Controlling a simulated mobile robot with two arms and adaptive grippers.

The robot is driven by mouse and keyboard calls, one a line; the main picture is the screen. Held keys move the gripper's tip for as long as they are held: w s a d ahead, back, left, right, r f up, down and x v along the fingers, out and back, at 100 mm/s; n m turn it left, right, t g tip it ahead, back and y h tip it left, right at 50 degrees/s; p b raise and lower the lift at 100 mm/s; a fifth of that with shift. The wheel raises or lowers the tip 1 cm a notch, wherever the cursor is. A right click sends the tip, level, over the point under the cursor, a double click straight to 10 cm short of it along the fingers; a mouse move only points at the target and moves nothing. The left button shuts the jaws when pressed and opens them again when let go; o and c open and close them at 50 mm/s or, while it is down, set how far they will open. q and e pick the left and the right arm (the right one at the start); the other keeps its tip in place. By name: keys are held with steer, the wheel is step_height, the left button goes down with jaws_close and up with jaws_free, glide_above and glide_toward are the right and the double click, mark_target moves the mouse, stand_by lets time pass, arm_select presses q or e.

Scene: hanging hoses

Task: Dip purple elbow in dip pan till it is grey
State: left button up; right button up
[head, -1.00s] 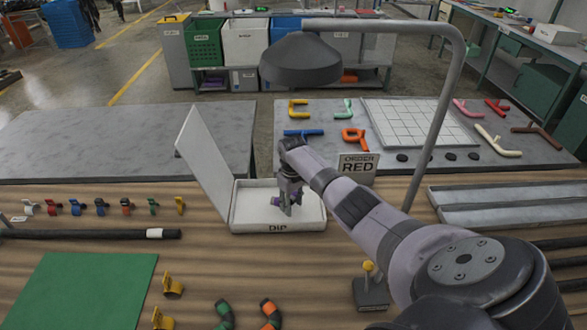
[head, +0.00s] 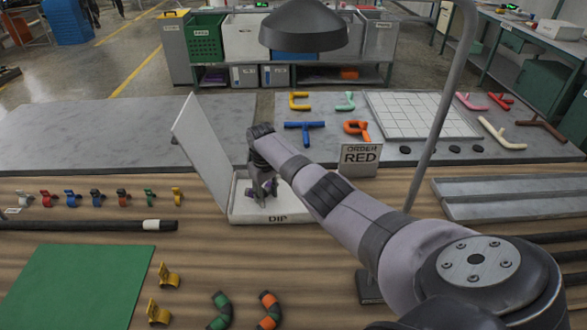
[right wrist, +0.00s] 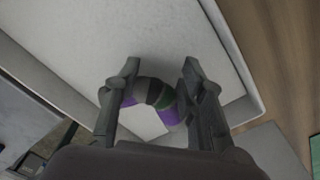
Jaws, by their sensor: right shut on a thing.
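The white dip pan (head: 240,212) stands on the wooden table with its tall lid panel (head: 200,140) raised at its left. My right gripper (head: 264,196) points down into the pan. In the right wrist view, its fingers (right wrist: 155,98) are shut on the purple elbow (right wrist: 172,114), over the pan's white floor (right wrist: 150,40). In the head view, only a little purple shows between the fingers. I cannot tell whether the elbow touches the pan floor. My left gripper is out of view.
An "ORDER RED" sign (head: 360,158) stands right of the pan. Several coloured clips line up at the left above a black hose (head: 90,225). A green mat (head: 80,285) and two banded elbows (head: 268,310) lie in front. A grey lamp pole (head: 438,110) rises at the right.

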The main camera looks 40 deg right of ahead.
steer(key=shift+s+d+r+p, duration=0.15)
steer(key=shift+s+d+p, duration=0.55)
steer(key=shift+p, duration=0.3)
steer(key=shift+s+d+p, duration=0.95)
steer(key=shift+d+p, duration=0.05)
steer(key=shift+d, duration=0.2)
steer(key=shift+s+d+p, duration=1)
steer(key=shift+s+d, duration=0.2)
steer(key=shift+d, duration=0.25)
steer(key=shift+s+d, duration=0.4)
steer(key=shift+d, duration=0.1)
steer(key=shift+r+p, duration=4.75)
steer(key=shift+r, duration=0.6)
